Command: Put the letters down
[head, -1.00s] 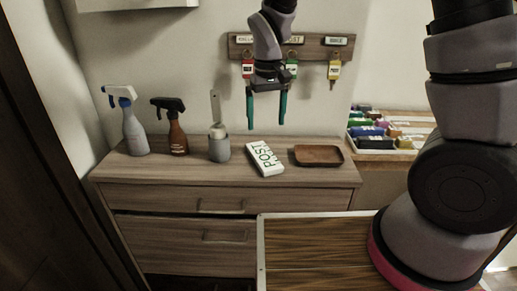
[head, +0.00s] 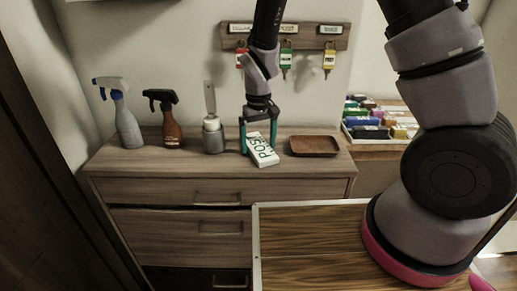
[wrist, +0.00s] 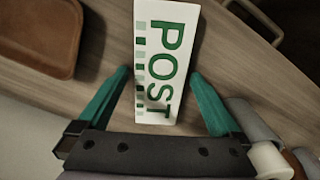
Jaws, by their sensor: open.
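The letters are a white block (head: 265,154) with green POST print, lying on top of the wooden dresser between the grey holder and the brown tray. They also show in the wrist view (wrist: 165,58), where green squares run along one side. My gripper (head: 259,138) is over the far end of the letters, open, with its teal fingers pointing down. In the wrist view my gripper (wrist: 160,74) has one finger on each side of the letters, with visible gaps. The letters appear to rest on the dresser top.
The brown tray (head: 314,146) is close to the right of the letters. The grey holder (head: 213,137) and two spray bottles (head: 129,122) (head: 169,122) stand to the left. Keys (head: 286,63) hang from a wall rack above. A box of coloured items (head: 377,124) is at the right.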

